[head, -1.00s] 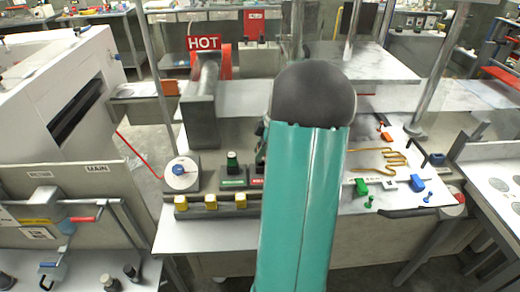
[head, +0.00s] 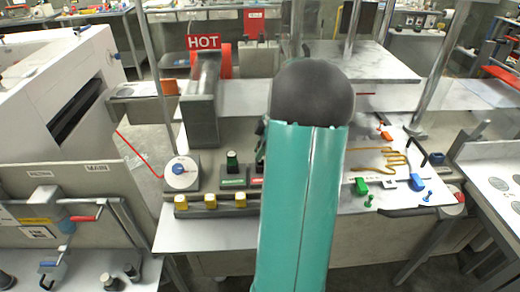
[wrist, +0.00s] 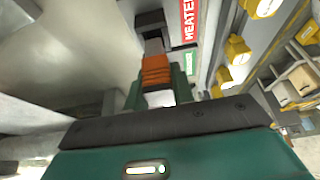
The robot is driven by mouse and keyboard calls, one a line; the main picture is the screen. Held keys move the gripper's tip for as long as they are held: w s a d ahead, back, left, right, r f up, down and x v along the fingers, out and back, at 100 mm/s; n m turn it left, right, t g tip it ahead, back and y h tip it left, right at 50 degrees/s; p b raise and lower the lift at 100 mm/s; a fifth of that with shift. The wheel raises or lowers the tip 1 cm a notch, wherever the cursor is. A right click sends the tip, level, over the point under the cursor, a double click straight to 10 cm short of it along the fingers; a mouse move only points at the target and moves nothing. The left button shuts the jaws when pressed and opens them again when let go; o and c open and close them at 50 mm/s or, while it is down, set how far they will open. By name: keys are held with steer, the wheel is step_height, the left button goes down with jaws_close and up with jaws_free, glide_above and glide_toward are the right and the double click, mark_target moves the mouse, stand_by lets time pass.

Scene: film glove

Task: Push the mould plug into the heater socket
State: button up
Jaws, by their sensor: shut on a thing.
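In the wrist view my gripper (wrist: 156,82) is shut on an orange ribbed plug (wrist: 155,70), taken as the mould plug. Its green fingers stand on either side of it. A grey end of the plug (wrist: 154,46) points up the picture toward a dark socket opening (wrist: 151,22), beside a red label reading HEATER (wrist: 189,18). The grey end is at or very near the dark opening; I cannot tell how far in it sits. In the head view my teal arm hides the gripper, the plug and the socket.
Yellow blocks (wrist: 238,50) line the panel right of the socket. A white board (head: 400,165) with coloured pieces lies right.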

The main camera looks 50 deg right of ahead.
steer(key=shift+f, duration=1.45)
steer(key=o, duration=1.1)
steer(key=v, duration=1.3)
steer(key=shift+s+d+r, duration=0.1)
steer(key=shift+d+r, duration=0.1)
steer(key=shift+r, duration=0.1)
